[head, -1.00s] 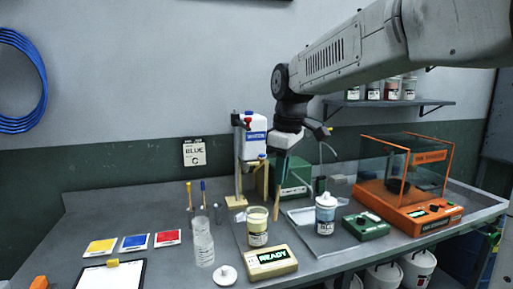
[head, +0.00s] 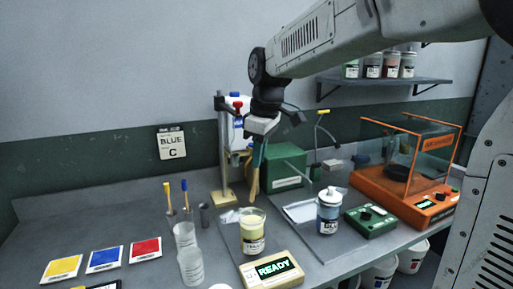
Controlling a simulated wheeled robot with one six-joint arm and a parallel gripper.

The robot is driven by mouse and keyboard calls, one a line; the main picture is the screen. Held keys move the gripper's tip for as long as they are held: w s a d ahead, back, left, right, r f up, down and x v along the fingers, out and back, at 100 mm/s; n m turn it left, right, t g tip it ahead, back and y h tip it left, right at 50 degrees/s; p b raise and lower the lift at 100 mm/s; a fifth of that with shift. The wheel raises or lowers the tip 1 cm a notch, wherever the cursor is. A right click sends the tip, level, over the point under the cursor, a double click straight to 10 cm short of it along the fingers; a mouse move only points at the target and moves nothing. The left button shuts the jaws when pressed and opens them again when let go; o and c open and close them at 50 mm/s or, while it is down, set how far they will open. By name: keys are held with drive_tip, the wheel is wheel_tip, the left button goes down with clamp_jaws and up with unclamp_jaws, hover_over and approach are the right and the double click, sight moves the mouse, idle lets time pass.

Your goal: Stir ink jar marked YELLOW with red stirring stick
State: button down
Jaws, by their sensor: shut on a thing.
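The jar with pale yellow ink (head: 252,240) stands open on the bench behind the scale, in the head view; its label is too small to read. My gripper (head: 261,130) is above it, pointing down and shut on a stirring stick (head: 254,184). The stick hangs nearly upright and its visible lower part is tan. I cannot make out any red on it.
The scale (head: 272,270) reads READY in front of the jar. A white-capped blue jar (head: 328,212) and a green box (head: 370,221) stand to the right, with an orange clear-walled machine (head: 412,207) beyond. Clear cups (head: 190,265) and upright yellow and blue sticks (head: 185,193) stand left.

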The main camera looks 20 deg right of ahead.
wheel_tip(320, 180, down, 12)
drive_tip(key=shift+w+a, duration=0.25)
drive_tip(key=shift+w, duration=0.05)
idle(0.8)
drive_tip(key=shift+a, duration=0.15)
idle(0.4)
